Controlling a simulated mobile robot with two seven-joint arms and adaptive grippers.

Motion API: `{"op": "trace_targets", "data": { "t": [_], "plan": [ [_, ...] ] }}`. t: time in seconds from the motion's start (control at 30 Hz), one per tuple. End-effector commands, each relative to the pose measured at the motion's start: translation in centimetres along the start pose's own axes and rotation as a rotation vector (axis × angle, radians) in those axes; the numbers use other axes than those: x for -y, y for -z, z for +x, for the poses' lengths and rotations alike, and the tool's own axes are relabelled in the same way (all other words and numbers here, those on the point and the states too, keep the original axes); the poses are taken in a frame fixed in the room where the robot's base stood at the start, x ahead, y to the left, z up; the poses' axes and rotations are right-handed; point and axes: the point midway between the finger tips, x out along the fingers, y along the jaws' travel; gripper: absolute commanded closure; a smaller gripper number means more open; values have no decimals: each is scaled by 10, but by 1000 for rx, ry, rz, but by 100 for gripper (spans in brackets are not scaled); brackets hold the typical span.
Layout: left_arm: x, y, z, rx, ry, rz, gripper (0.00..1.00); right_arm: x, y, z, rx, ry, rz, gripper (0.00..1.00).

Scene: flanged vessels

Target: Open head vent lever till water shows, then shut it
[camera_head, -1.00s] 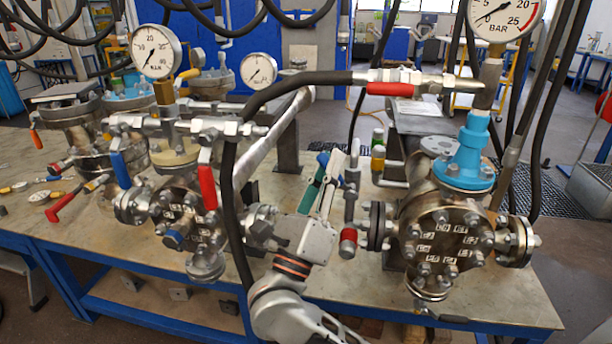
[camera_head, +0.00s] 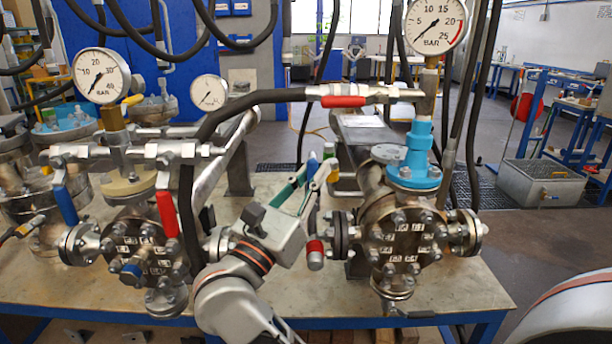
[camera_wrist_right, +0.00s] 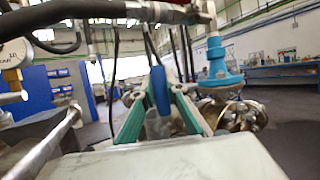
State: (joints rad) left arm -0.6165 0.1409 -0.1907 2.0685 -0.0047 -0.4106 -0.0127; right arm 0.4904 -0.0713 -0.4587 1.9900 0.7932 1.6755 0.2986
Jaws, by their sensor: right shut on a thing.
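My right gripper (camera_head: 313,172) stands left of the right-hand vessel (camera_head: 405,240), with its fingers pointing up and away. In the right wrist view its green-sided fingers (camera_wrist_right: 158,112) close around an upright blue lever handle (camera_wrist_right: 158,90). The handle's lower end is hidden by the fingers and the gripper body. In the head view the fingers mostly hide this handle. The right vessel has a light-blue top fitting (camera_head: 415,160) below a pressure gauge (camera_head: 435,22). I see no water in either view. My left gripper is out of view.
A black hose (camera_head: 230,112) with a red-handled valve (camera_head: 343,101) crosses above the gripper. A second flanged vessel (camera_head: 140,250) with blue and red levers stands left.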

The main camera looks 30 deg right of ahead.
Motion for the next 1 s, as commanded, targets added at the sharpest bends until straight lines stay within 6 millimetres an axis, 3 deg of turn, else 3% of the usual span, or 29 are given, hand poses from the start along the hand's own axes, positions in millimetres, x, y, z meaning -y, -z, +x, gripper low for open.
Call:
{"op": "trace_targets", "data": {
  "t": [0.57,0.6,0.67,1.0],
  "plan": [
    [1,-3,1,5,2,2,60,3,0,2,-20,13,29,100],
    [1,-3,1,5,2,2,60,3,0,2,-20,13,29,82],
    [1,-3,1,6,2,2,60,3,0,2,-20,13,29,69],
    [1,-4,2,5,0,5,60,2,0,2,-19,12,26,69]
  ]
}}
